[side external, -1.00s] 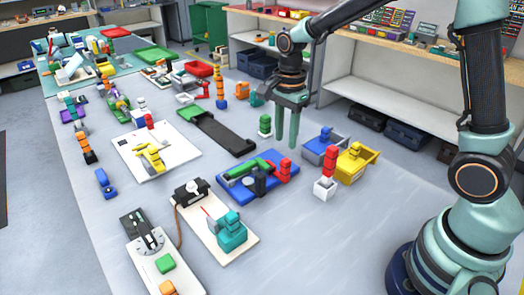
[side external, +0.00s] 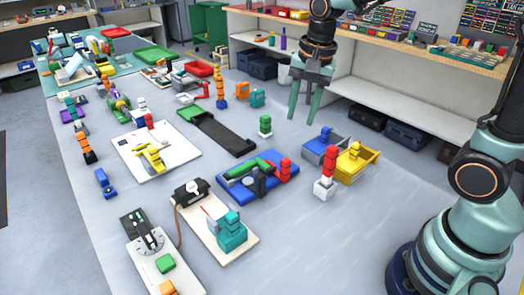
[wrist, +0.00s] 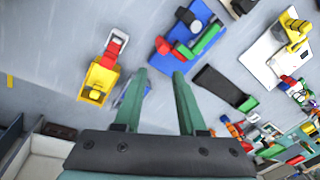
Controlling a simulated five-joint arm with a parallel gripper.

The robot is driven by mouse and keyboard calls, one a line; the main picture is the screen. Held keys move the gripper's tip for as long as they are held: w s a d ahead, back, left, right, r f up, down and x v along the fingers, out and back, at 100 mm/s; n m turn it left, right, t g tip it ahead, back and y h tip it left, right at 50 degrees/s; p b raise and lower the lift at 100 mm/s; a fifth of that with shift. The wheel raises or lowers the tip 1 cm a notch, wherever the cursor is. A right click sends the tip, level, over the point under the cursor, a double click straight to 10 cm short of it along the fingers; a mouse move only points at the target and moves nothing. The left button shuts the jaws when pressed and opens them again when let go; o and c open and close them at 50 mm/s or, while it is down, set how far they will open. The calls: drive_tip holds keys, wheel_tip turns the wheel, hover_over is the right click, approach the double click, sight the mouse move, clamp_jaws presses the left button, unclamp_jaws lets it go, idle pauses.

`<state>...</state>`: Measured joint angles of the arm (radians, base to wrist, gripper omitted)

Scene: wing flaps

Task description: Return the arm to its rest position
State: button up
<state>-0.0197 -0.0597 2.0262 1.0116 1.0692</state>
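My gripper (side external: 302,106) hangs high above the back part of the table in the side external view, with its teal fingers pointing down. The fingers are spread apart with nothing between them. The wrist view shows the two fingertips (wrist: 160,74) apart over bare grey table, with no object held. Part of my arm above the gripper is cut off by the top of the side external view.
Below are a green piece (side external: 265,126), a blue bin (side external: 322,155), a yellow bin (side external: 358,164), a white block with a red top (side external: 326,180) and a blue board (side external: 248,182). Shelves (side external: 370,92) stand behind the table.

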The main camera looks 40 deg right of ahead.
drive_tip(key=s+r+n+t, duration=0.3)
drive_tip(key=s+n, duration=0.5)
drive_tip(key=n, duration=0.4)
drive_tip(key=shift+s+d+t, duration=0.35)
drive_tip(key=shift+t, duration=0.05)
